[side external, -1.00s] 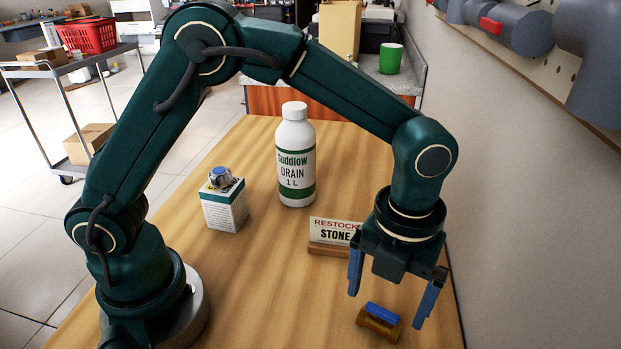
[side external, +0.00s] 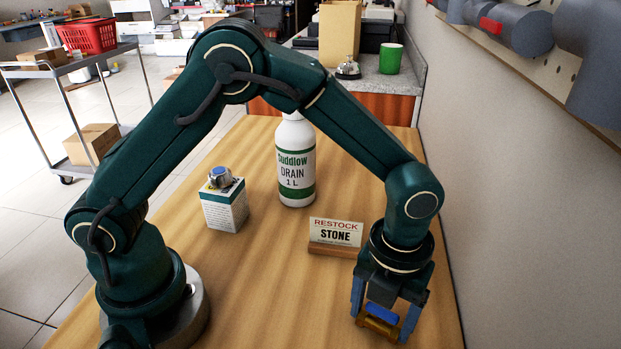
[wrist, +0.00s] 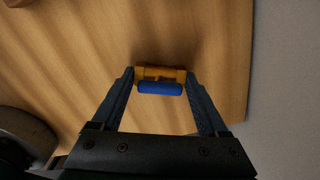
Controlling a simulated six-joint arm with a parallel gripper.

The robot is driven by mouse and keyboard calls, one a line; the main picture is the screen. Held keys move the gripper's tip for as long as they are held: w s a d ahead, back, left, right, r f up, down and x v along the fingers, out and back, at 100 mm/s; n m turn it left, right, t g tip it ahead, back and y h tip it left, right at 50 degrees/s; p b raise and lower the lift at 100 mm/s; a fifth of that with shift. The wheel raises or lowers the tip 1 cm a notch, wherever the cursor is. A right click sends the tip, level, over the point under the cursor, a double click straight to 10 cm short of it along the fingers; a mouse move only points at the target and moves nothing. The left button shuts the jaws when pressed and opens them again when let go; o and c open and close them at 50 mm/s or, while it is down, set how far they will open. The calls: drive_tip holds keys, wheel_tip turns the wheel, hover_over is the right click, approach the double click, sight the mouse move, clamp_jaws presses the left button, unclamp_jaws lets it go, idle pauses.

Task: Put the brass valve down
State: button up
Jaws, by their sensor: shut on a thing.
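The brass valve (side external: 377,328) has a blue lever handle and is at the near right part of the wooden table (side external: 260,270). My gripper (side external: 381,325) is lowered over it and shut on it, with one blue finger at each end. In the wrist view the valve (wrist: 150,73) lies crosswise between the two fingertips of my gripper (wrist: 160,76), its blue handle towards the palm. It is at or very near the table top; I cannot tell whether it touches.
A white drain bottle (side external: 296,165) and a small box (side external: 225,209) with a knobbed fitting on top stand farther back. The wall (side external: 530,220) is close on the right. The middle of the table is clear.

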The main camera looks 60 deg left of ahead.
drive_tip(key=shift+w+r, duration=0.1)
drive_tip(key=shift+r, duration=0.4)
drive_tip(key=r, duration=0.2)
drive_tip(key=a+r, duration=0.1)
drive_tip(key=shift+r, duration=0.4)
drive_tip(key=a+r+n, duration=0.3)
drive_tip(key=a+r, duration=0.2)
drive_tip(key=a, duration=0.5)
drive_tip(key=a+r+n, duration=0.3)
drive_tip(key=a+r, duration=0.1)
drive_tip(key=a, duration=0.6)
drive_tip(key=a+r+n, duration=0.3)
drive_tip(key=a+r, duration=0.2)
drive_tip(key=a, duration=0.4)
drive_tip(key=a+f+n, duration=0.4)
drive_tip(key=a, duration=0.1)
drive_tip(key=s+a+f+n, duration=0.1)
drive_tip(key=a+f+n, duration=0.4)
drive_tip(key=a, duration=0.1)
drive_tip(key=a+f+n, duration=0.4)
drive_tip(key=a+f, duration=0.1)
drive_tip(key=shift+s+a, duration=0.4)
drive_tip(key=shift+f, duration=2.25)
